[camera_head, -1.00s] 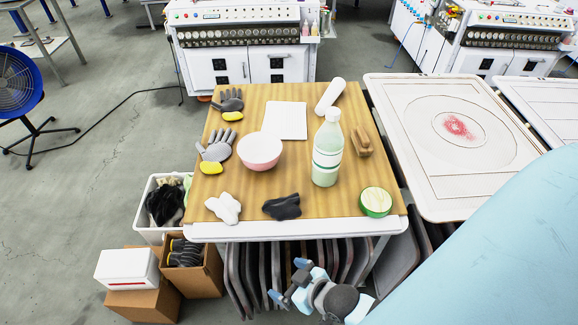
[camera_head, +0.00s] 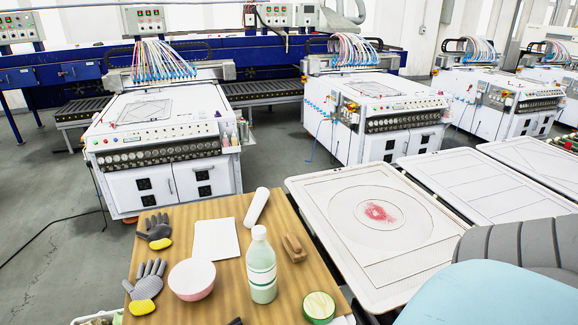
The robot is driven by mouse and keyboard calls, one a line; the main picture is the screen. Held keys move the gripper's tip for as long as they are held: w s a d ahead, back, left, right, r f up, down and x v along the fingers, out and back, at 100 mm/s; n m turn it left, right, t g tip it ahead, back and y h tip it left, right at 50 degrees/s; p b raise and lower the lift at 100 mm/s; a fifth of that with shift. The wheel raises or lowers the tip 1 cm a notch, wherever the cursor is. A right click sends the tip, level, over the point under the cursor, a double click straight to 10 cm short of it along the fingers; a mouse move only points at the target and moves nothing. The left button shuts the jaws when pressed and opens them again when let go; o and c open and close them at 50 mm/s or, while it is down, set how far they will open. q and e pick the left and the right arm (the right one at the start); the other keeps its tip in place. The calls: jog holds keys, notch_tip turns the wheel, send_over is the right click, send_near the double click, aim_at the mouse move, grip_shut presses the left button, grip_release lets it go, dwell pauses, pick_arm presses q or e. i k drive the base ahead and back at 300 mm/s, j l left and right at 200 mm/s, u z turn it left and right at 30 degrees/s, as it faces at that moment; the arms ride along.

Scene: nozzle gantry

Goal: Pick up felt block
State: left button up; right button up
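A brown oblong block (camera_head: 293,248) lies on the wooden table top (camera_head: 222,285), near its right edge. It may be the felt block or a wooden brush; I cannot tell for sure. It is right of a pale green bottle (camera_head: 262,268) with a white cap and apart from it. Neither of my grippers is in view. A light blue part of my body covers the lower right corner.
A white roll (camera_head: 257,206), white sheet (camera_head: 216,239), pink-white bowl (camera_head: 191,280), green-rimmed round tin (camera_head: 318,307) and grey-yellow gloves (camera_head: 147,285) share the table. White panels (camera_head: 350,262) stand close on the right. White machines (camera_head: 165,150) stand behind.

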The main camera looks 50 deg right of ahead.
aim_at(296, 252)
jog(key=l+z, duration=0.2)
jog(key=z, duration=1.35)
